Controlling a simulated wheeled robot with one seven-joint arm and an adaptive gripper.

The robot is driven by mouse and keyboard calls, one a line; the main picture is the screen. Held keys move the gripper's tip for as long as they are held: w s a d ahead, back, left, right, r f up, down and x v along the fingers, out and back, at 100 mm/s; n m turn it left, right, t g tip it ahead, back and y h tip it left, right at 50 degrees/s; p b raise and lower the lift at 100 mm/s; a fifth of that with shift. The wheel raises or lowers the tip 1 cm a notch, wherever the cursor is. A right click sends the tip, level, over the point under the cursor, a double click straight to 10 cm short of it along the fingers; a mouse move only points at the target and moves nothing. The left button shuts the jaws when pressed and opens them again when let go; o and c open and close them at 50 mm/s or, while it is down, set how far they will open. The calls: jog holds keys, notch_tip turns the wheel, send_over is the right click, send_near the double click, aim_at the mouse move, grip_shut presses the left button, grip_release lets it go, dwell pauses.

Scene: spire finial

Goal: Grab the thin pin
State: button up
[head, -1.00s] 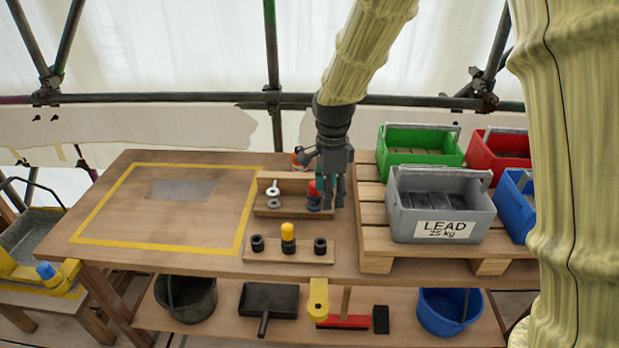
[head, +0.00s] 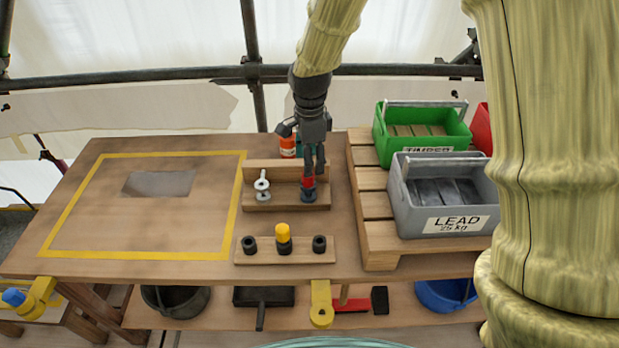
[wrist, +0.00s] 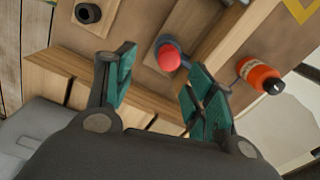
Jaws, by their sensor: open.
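A red-topped pin (head: 308,182) stands in a dark collar at the right of a wooden holder (head: 286,207). A pale metal piece with a slender stem (head: 262,184) is at the left of that holder. A yellow-topped pin (head: 283,232) stands in the middle of the front wooden strip (head: 262,257). I cannot tell for sure which one is the thin pin. My gripper (head: 314,168) is open above the red-topped pin. In the wrist view the red top (wrist: 168,57) shows between the open fingers (wrist: 158,68), closer to the right one.
An orange bottle (wrist: 260,76) stands behind the holder. Grey (head: 440,200) and green (head: 421,135) crates stand on a pallet (head: 378,235) at the right. Two dark collars flank the yellow-topped pin. The yellow-taped area (head: 130,225) at the left is mostly clear.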

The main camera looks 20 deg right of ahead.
aim_at(308, 186)
jog(key=w+f, duration=0.2)
jog(key=f, duration=0.1)
jog(key=shift+w, duration=0.2)
jog(key=shift+s+f+p, duration=0.15)
jog(key=shift+s+p, duration=0.1)
jog(key=shift+p, duration=0.05)
jog(key=shift+d+f+p, duration=0.1)
jog(key=shift+f+p, duration=0.45)
jog(key=shift+f, duration=1.35)
jog(key=shift+s, duration=0.25)
jog(key=shift+w, duration=0.1)
jog(key=shift+c, duration=0.7)
jog(key=c, duration=1)
